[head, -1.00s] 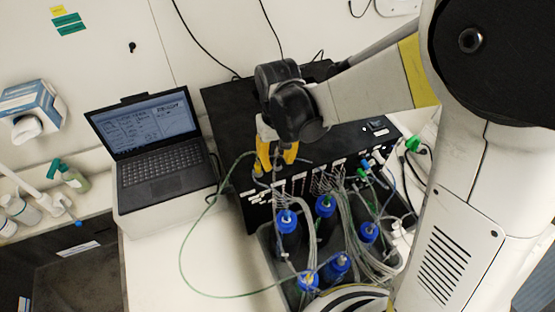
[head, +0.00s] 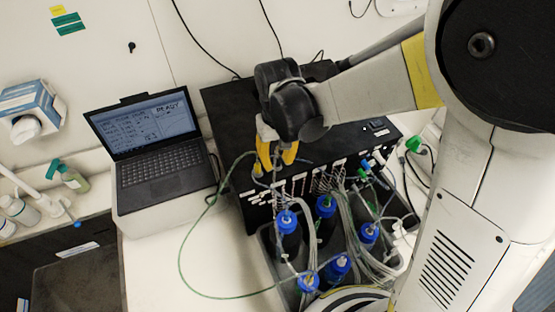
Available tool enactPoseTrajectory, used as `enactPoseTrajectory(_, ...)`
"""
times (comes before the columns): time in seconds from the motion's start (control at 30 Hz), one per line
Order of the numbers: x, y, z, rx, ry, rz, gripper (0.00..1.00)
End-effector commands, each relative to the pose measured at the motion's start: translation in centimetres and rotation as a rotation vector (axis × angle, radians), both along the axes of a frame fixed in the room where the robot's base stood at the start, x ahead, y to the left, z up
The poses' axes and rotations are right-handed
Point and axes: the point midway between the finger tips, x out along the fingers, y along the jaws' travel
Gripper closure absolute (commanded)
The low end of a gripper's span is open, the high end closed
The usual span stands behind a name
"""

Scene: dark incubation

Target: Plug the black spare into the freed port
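My gripper (head: 277,161) has yellow fingers and hangs at the front left edge of the black box (head: 228,107), just above its row of ports and labels (head: 300,180). The two fingers show side by side, but their tips are small and partly lost among the tubing, so I cannot tell whether they hold anything. A small yellow fitting (head: 257,169) with a green tube sits right beside the left finger. I cannot pick out the black spare or a free port; the dark box front and the fingers may hide them.
Several blue-capped bottles (head: 286,219) with tubes stand in a dark tray in front of the box. A green tube (head: 181,255) loops over the white bench at left. An open laptop (head: 160,170) stands left of the box. Cables and tubing crowd the right side.

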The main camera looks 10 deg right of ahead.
Motion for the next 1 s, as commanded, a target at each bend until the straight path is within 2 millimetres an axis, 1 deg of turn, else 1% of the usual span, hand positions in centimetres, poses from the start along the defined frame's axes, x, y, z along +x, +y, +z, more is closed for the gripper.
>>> enactPoseTrajectory(0.03, 0.0, 0.0, 0.0, 0.0, 0.0, 0.0, 0.87)
enactPoseTrajectory(0.07, 0.0, 0.0, 0.0, 0.0, 0.0, 0.0, 0.96)
enactPoseTrajectory(0.1, 0.0, 0.0, 0.0, 0.0, 0.0, 0.0, 1.0)
enactPoseTrajectory(0.67, 0.0, 0.0, 0.1, 0.0, 0.0, 0.0, 1.0)
enactPoseTrajectory(1.0, 0.0, 0.0, 1.4, 0.0, 0.0, 0.0, 1.0)
